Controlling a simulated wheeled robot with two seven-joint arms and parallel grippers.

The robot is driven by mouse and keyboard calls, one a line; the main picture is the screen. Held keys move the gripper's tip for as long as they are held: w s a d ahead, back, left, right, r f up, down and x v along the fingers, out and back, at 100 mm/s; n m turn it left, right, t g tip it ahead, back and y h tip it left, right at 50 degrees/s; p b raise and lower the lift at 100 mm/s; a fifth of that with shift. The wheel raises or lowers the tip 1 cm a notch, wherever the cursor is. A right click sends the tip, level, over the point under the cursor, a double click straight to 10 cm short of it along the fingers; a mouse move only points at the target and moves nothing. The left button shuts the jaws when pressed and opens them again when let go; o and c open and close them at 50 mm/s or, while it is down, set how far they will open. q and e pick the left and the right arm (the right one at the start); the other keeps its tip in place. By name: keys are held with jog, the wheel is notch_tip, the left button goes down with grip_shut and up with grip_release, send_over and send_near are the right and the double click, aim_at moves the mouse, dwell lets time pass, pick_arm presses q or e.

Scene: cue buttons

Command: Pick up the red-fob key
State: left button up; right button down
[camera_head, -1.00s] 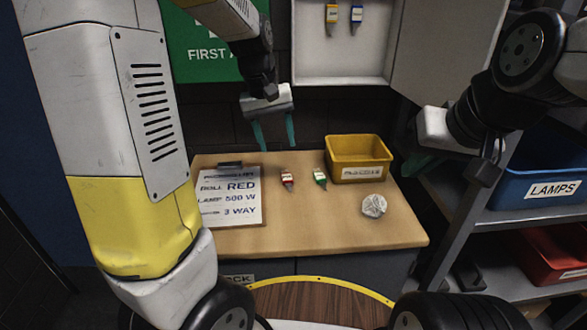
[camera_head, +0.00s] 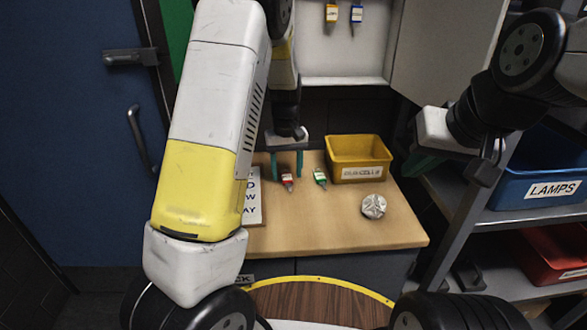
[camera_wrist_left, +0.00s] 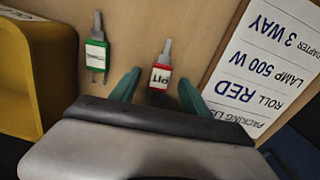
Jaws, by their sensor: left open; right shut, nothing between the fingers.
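The red-fob key (camera_head: 287,181) lies on the wooden bench top (camera_head: 330,228). It also shows in the left wrist view (camera_wrist_left: 161,78), with its grey tip pointing away from my gripper. My left gripper (camera_head: 287,176) is open and reaches down over the bench at this key. In the left wrist view its two green fingers (camera_wrist_left: 158,90) stand on either side of the red fob, with gaps between. The green-fob key (camera_head: 320,178) lies to the right of the red one. My right gripper (camera_head: 425,165) is shut and empty, beside the shelf at the right.
A yellow bin (camera_head: 358,171) stands at the back of the bench, right of the keys. A crumpled silver ball (camera_head: 373,206) lies in front of it. The clipboard sheet (camera_wrist_left: 268,70) lies left of the red key. Yellow and blue fobs hang in the wall cabinet (camera_head: 345,68).

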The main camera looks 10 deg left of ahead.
pick_arm(q)
jog(key=shift+f, duration=0.55)
grip_shut()
jog(key=shift+r, duration=0.1)
jog(key=shift+r, duration=0.35)
jog(key=r, duration=0.3)
jog(key=shift+s+d, duration=0.1)
jog(key=shift+s, duration=0.15)
jog(key=s+d, duration=0.1)
jog(key=s, duration=0.4)
jog(key=s+d, duration=0.1)
jog(key=s, duration=0.4)
jog(key=s+d+r, duration=0.1)
jog(key=s, duration=0.4)
jog(key=shift+s+r, duration=0.1)
jog(key=shift+s, duration=0.05)
